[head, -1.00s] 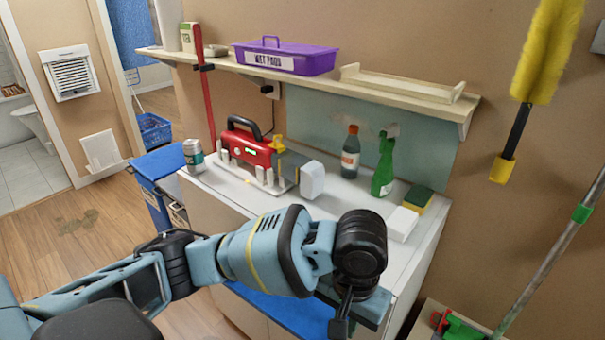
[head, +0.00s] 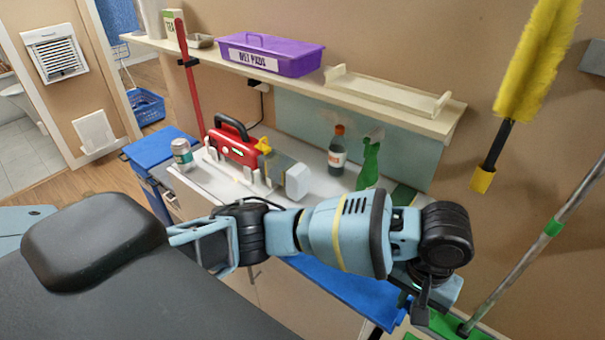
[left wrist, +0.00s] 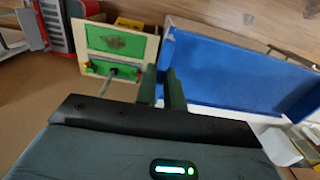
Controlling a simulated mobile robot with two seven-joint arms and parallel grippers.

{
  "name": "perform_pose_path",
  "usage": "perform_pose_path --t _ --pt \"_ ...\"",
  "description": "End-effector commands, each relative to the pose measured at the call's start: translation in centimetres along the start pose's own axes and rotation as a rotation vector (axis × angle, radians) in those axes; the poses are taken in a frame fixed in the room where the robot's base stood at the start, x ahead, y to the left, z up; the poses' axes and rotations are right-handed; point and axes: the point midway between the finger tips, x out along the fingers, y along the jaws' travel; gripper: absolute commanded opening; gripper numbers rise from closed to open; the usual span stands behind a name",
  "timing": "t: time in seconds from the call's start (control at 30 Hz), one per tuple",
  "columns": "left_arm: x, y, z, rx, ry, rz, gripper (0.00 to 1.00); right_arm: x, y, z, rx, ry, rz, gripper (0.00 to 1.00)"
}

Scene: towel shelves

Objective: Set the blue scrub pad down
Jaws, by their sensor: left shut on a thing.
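My left gripper (head: 418,305) hangs at the lower right of the head view, in front of the counter and right of the blue board. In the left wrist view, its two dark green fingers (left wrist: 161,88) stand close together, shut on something. The blue board (head: 345,288) lies low in front of the counter and also shows as a rimmed blue surface (left wrist: 235,75) right of the fingers. My right gripper is not in view.
A purple caddy (head: 272,56) sits on the shelf above. A green-panelled box (left wrist: 118,45) lies beyond the fingers. A mop handle (head: 540,245) leans at the right.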

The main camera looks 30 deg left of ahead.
Motion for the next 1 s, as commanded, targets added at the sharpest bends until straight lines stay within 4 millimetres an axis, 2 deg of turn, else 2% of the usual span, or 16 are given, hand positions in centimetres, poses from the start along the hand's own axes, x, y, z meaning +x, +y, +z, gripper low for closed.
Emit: perform_pose_path --t 0.27,0.37,0.8,1.0 --pt "0.0 -0.4 -0.2 -0.002 0.001 -0.001 0.00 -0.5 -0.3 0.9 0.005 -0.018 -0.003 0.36" --pt "0.2 -1.8 -0.9 -0.005 0.001 -0.004 0.00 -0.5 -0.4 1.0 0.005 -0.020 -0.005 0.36" --pt "1.1 -10.4 -5.7 -0.006 0.001 -0.002 0.00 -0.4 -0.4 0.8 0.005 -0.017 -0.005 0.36" --pt "1.4 -12.6 -6.9 -0.002 0.001 -0.001 0.00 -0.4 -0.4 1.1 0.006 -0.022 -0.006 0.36"
